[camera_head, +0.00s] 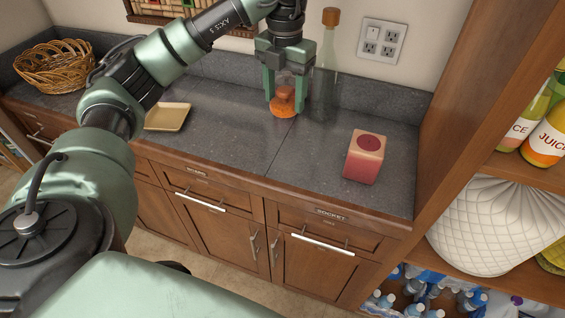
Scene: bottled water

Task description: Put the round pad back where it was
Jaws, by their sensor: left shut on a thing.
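My left gripper (283,98) reaches down over the counter with its fingers on either side of an orange object (284,106). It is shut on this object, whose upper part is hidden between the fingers. The object's lower end is at or just above the counter; I cannot tell if it touches. A dark red round pad-like disc (371,142) lies on top of a pink and red box (363,166) on the right part of the counter. I cannot tell if this disc is loose. My right gripper is not in view.
A tall clear bottle (324,80) with a wooden stopper stands close to the right of my left gripper. A tan square dish (168,117) and a wicker basket (55,68) are on the left of the grey counter (235,130). A wooden shelf (475,100) bounds the right side.

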